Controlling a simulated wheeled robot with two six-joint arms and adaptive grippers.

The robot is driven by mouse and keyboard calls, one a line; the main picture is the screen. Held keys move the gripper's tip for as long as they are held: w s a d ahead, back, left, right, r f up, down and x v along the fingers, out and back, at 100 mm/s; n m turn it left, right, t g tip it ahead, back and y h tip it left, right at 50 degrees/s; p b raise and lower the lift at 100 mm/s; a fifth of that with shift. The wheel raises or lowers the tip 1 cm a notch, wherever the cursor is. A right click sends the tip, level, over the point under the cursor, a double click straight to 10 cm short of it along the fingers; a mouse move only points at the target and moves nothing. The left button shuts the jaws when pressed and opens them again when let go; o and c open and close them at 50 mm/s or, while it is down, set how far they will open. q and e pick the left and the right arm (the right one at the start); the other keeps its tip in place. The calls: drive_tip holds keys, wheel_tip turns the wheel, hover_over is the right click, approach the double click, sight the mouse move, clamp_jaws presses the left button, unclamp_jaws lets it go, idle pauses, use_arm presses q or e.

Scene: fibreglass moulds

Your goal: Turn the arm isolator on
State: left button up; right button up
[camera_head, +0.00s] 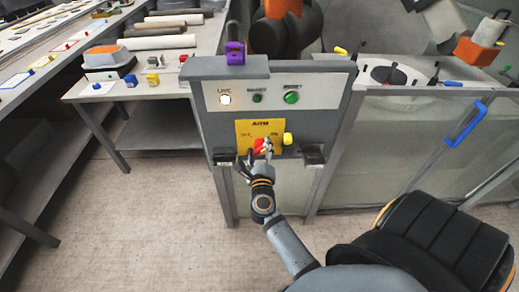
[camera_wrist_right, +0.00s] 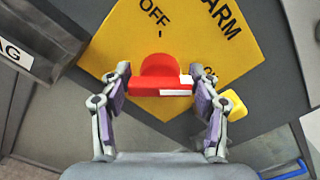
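The arm isolator is a red rotary handle (camera_head: 261,146) on a yellow plate (camera_head: 246,127) marked ARM, on the front of a grey control panel. In the right wrist view the red handle (camera_wrist_right: 158,85) lies crosswise, with white marks at its right end. OFF is printed above it, and a partly hidden label is at its right. My right gripper (camera_head: 257,163) is in front of the handle. In the wrist view its two fingers (camera_wrist_right: 163,88) stand apart on either side of the handle, with gaps visible.
A yellow block (camera_head: 288,139) sits just right of the handle. Above are a white lamp (camera_head: 225,99) and two green buttons (camera_head: 291,97). A purple padlock-like piece (camera_head: 235,53) is on the panel top. Small ledges (camera_head: 313,155) flank the plate below. A bench (camera_head: 150,90) stands left.

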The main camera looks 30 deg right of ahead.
sight(259, 119)
drive_tip(key=o, duration=0.4)
drive_tip(key=shift+c, duration=0.2)
wheel_tip(259, 119, up, 10)
idle(0.4)
